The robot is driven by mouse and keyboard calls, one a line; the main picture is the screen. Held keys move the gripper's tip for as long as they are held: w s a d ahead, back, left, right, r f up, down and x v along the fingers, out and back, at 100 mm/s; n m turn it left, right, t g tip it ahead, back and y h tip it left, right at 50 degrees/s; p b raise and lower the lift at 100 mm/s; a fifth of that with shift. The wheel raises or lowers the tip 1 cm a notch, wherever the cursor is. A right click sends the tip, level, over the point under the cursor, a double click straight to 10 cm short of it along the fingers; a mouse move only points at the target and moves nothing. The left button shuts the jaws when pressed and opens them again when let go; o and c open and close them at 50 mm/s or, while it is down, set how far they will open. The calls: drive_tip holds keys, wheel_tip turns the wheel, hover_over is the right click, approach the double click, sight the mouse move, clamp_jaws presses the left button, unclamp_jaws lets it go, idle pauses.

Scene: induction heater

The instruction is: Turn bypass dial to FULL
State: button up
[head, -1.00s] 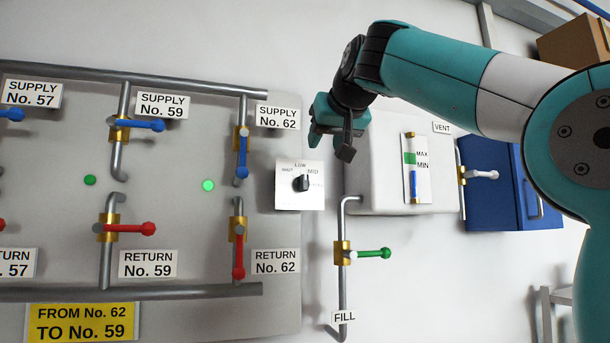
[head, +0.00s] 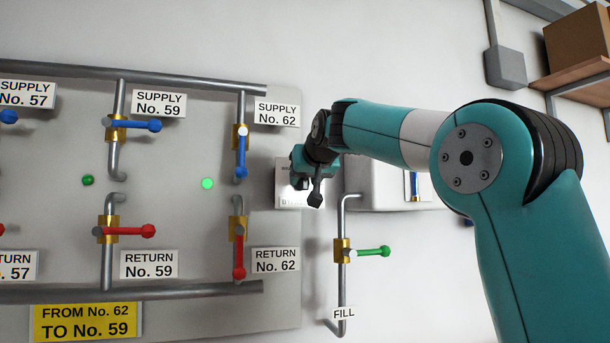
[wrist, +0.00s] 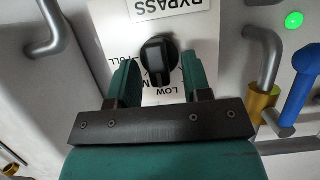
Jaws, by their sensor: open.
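The bypass dial is a black knob (wrist: 158,62) on a white label plate (wrist: 130,32), which reads BYPASS, upside down in the wrist view. FULL stands left of the knob and LOW below it; MID is partly covered. Which mark the knob points at I cannot tell. My gripper (wrist: 160,72) is open, its two teal fingers on either side of the knob, with gaps between. In the head view my gripper (head: 300,180) is in front of the plate (head: 288,197) and hides the knob.
Left of the plate are the blue SUPPLY No. 62 lever (head: 242,155) and the red RETURN No. 62 lever (head: 239,258). The green FILL lever (head: 372,251) is below right. A white tank (head: 375,195) stands right of the plate. A green light (head: 208,183) glows on the panel.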

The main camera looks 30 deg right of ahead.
clamp_jaws()
